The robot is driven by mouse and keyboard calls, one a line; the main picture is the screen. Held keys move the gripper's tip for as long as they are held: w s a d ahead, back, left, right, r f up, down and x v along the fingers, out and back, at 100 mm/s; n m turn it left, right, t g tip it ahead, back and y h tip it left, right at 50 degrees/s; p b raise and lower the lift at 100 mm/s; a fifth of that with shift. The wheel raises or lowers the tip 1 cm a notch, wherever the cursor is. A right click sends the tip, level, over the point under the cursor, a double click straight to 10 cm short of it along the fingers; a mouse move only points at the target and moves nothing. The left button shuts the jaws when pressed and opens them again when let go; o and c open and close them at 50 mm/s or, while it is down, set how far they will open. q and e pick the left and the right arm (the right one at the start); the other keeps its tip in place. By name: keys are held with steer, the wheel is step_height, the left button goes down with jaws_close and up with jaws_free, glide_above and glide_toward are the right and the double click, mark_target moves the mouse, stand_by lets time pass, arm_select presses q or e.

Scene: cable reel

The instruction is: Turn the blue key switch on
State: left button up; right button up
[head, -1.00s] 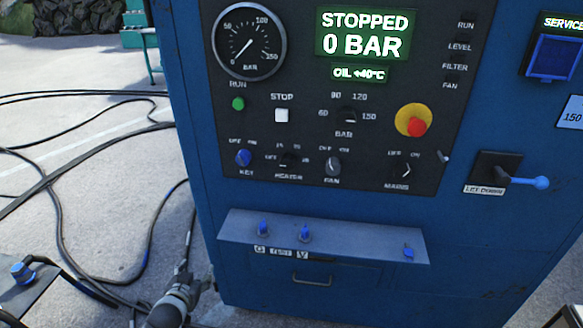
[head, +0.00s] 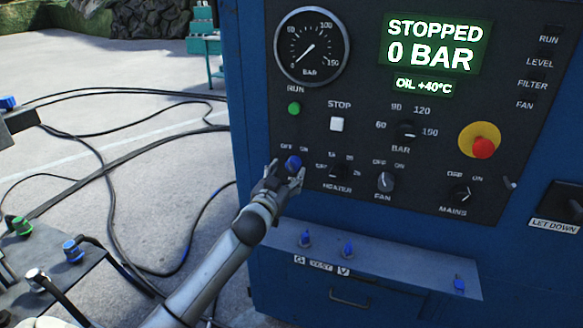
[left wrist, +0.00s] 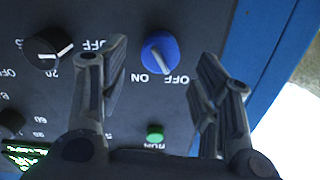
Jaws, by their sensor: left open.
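The blue key switch (head: 293,163) is a round blue knob with a pale pointer line, at the lower left of the dark control panel. In the left wrist view the blue key switch (left wrist: 160,53) shows with OFF and ON labels, its pointer line towards OFF. My left gripper (head: 284,177) is open and right by the knob, its fingers below and around it in the head view. In the left wrist view my left gripper (left wrist: 163,80) has its fingers spread to either side of the knob, with no clear contact. My right gripper is not in view.
Close by are the heater knob (head: 338,170), the fan knob (head: 385,182), the green run button (head: 294,108) and the white stop button (head: 337,124). A red emergency button (head: 483,148) is farther right. A ledge (head: 400,268) juts out below the panel.

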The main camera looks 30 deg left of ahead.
mark_target(290, 169)
arm_select(q)
steer(key=shift+x, duration=1.8)
steer(key=c, duration=1)
steer(key=shift+c, duration=0.2)
steer(key=shift+m+p, duration=0.3)
steer(key=shift+m, duration=0.1)
steer(key=m+p, duration=0.1)
steer(key=m, duration=0.3)
steer(key=shift+m, duration=0.4)
steer(key=m+p, duration=0.1)
steer(key=m, duration=0.2)
steer(key=shift+m+p, duration=0.35)
steer(key=shift+m, duration=1.35)
steer(key=shift+o, duration=0.2)
steer(key=shift+f, duration=0.1)
